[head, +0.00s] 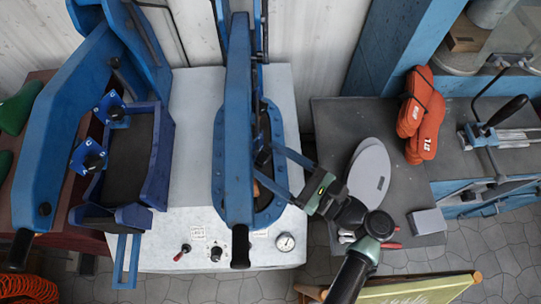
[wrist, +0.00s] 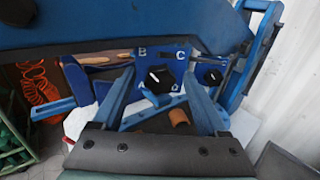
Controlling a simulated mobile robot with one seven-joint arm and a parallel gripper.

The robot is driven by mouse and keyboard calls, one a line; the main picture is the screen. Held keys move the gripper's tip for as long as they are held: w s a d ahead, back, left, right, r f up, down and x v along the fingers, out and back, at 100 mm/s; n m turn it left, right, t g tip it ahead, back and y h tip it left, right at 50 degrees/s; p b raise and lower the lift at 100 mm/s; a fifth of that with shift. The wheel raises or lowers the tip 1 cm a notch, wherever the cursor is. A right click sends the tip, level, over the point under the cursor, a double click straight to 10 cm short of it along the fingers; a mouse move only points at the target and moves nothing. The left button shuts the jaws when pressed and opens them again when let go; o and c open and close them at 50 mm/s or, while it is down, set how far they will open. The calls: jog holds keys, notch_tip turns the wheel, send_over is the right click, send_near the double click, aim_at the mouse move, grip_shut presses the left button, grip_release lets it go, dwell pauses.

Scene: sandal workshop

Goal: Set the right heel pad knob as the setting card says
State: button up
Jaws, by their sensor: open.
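My gripper (head: 266,165) reaches in from the right under the long blue press arm, its fingers apart and empty. In the wrist view my gripper (wrist: 159,80) frames a black knob (wrist: 162,79) on a blue plate lettered A, B, C, D. A white mark shows on its left side; its exact setting is unclear. A second knob (wrist: 211,75) shows to the right, partly hidden. In the head view two knobs on blue plates, upper (head: 116,112) and lower (head: 93,159), stand at the left station; I cannot tell whether they are the wrist-view pair. Small cards (head: 198,231) are unreadable.
The blue press arm (head: 238,110) hides much of the middle station. A brown piece (wrist: 179,117) lies below the framed knob. The white panel (head: 160,250) carries a red switch, a black knob and a gauge (head: 285,242). Grey soles (head: 370,172) lie on the right bench.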

jog(key=shift+w+a, duration=0.15)
jog(key=shift+c, duration=0.3)
grip_shut()
